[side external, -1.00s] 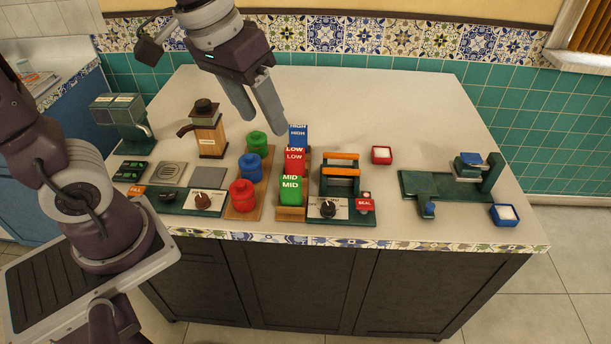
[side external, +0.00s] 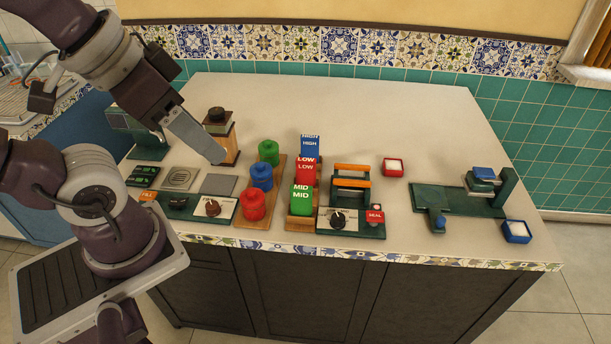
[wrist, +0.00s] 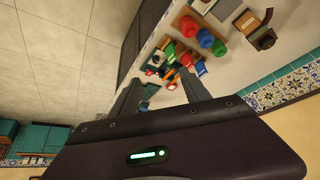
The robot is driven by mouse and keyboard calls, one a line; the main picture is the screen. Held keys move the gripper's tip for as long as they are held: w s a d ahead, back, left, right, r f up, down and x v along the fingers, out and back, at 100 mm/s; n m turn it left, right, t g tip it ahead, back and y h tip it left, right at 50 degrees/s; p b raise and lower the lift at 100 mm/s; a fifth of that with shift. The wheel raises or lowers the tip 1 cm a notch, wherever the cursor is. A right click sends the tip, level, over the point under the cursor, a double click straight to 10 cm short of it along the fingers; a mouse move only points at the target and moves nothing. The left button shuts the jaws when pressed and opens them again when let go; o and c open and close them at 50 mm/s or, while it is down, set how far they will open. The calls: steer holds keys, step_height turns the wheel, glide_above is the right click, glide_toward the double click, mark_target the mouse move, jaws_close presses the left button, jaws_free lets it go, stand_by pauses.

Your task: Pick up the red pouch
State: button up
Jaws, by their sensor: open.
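The red pouch (side external: 306,174), labelled LOW, stands upright in a wooden rack (side external: 299,222). It is between the blue HIGH pouch (side external: 310,146) behind and the green MID pouch (side external: 301,201) in front. In the wrist view the red pouch (wrist: 186,59) is small, beyond the fingertips. My gripper (side external: 220,160) is to the left of the rack, above the counter near the wooden grinder, apart from the pouches. In the side view one finger shows clearly and the other is hidden. In the wrist view my gripper (wrist: 163,85) has its two fingers spread with nothing between them.
Red (side external: 252,206), blue (side external: 261,177) and green (side external: 268,152) canisters stand on a board left of the rack. The grinder (side external: 222,135) is behind my finger. A sealer (side external: 350,190) is close on the rack's right. The counter's back middle (side external: 390,110) is clear.

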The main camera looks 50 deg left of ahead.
steer(key=c, duration=0.4)
steer(key=shift+c, duration=0.2)
steer(key=shift+w, duration=0.1)
steer(key=m+g, duration=0.5)
steer(key=m, duration=0.4)
glide_above(306, 159)
steer(key=f, duration=1.8)
steer(key=shift+s+d+f, duration=0.25)
steer(key=shift+s+f, duration=0.05)
steer(key=shift+f, duration=0.1)
steer(key=shift+g, duration=0.3)
steer(key=f, duration=0.8)
steer(key=shift+w+a+f, duration=0.2)
steer(key=shift+w+f, duration=0.05)
steer(key=shift+f, duration=0.15)
